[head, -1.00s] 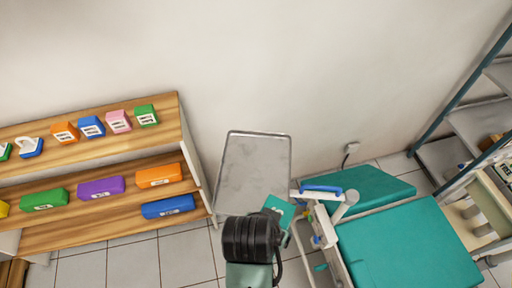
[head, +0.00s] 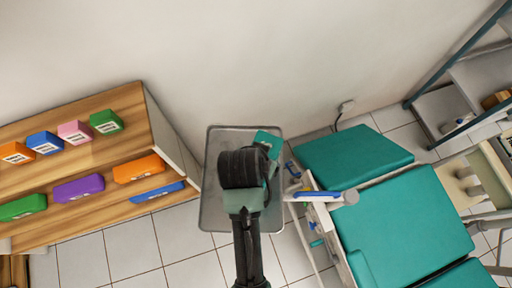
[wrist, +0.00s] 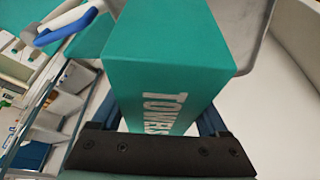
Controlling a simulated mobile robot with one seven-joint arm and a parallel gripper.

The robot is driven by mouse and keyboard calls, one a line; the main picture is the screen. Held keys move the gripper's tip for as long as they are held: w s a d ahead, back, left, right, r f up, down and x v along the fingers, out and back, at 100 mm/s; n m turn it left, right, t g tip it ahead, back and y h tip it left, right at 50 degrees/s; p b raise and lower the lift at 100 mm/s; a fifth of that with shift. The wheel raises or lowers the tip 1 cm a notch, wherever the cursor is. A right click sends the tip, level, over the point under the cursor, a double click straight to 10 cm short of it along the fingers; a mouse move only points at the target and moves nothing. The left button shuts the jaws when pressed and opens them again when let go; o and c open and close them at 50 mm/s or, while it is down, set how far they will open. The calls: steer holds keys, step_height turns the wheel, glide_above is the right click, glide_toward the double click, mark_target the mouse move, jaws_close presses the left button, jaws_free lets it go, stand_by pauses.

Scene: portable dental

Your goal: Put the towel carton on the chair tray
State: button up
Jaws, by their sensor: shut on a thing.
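The towel carton (wrist: 165,65) is a teal box with white "TOWELS" lettering, large in the wrist view. My gripper (wrist: 165,125) is shut on it, with a finger at each side. In the head view the carton (head: 268,139) shows as a small teal patch beside my dark wrist, over the upper right of the chair tray. The chair tray (head: 213,205) is a grey metal plate with a raised rim, partly hidden by my arm. Its edge also shows behind the carton in the wrist view (wrist: 244,25). I cannot tell whether the carton touches the tray.
The teal dental chair (head: 408,225) stands right of the tray, with a blue-and-white handle (head: 318,195) close to the tray's right edge. A wooden shelf (head: 90,165) with coloured boxes is at left. A metal rack (head: 450,105) stands at far right.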

steer(key=shift+f+p, duration=0.3)
steer(key=shift+f, duration=2.6)
steer(key=shift+f, duration=0.15)
steer(key=o, duration=1.4)
steer(key=shift+o, duration=0.2)
